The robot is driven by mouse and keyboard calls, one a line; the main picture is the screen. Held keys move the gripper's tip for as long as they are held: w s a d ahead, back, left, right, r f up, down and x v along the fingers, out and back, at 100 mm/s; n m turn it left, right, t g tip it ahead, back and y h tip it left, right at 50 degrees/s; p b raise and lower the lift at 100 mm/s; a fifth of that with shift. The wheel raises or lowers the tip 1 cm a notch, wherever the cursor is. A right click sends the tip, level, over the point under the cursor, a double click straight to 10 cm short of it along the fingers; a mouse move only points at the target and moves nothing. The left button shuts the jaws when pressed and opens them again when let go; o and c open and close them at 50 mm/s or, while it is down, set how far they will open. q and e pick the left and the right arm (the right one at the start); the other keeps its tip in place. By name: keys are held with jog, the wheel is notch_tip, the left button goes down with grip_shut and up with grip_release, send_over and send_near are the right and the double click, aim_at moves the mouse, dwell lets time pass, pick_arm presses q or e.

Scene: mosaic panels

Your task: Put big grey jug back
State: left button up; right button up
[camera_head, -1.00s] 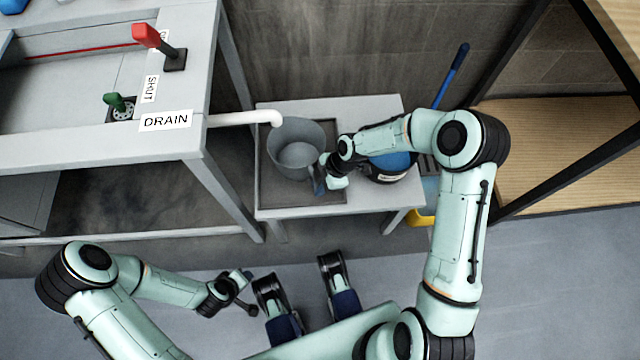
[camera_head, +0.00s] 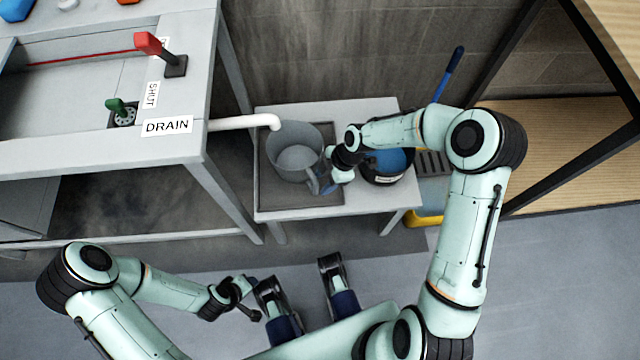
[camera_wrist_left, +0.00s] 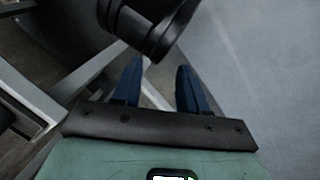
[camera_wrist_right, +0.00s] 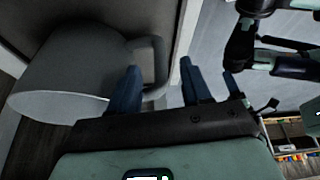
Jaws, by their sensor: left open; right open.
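The big grey jug (camera_head: 294,134) stands upright in a shallow grey tray (camera_head: 273,198) on the low table, beside the white drain pipe's end. Its handle points toward the front right. My right gripper (camera_head: 325,187) is open at the handle side. In the right wrist view the jug (camera_wrist_right: 70,75) is at left, and its handle (camera_wrist_right: 160,62) shows between the spread blue fingers of the right gripper (camera_wrist_right: 160,85); I cannot tell whether they touch it. My left gripper (camera_head: 250,295) is low over the floor; its fingers (camera_wrist_left: 155,85) are open and empty.
A black bucket with blue contents (camera_head: 390,161) stands right of the jug, partly behind my right arm. A yellow mop bucket (camera_head: 424,218) is beside the table (camera_head: 365,107). The sink bench (camera_head: 185,150) with the white pipe (camera_head: 245,122) is at left. A wooden shelf (camera_head: 570,150) is at right.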

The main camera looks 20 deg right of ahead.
pick_arm(q)
jog(key=shift+g, duration=0.5)
jog(key=s, duration=0.1)
jog(key=s+d+r+p, duration=0.1)
jog(key=s+r, duration=0.1)
jog(key=shift+s+d+r+p, duration=0.1)
jog(key=shift+d+r+p, duration=0.1)
jog(key=shift+d+p, duration=0.15)
pick_arm(e)
jog(key=v, duration=0.7)
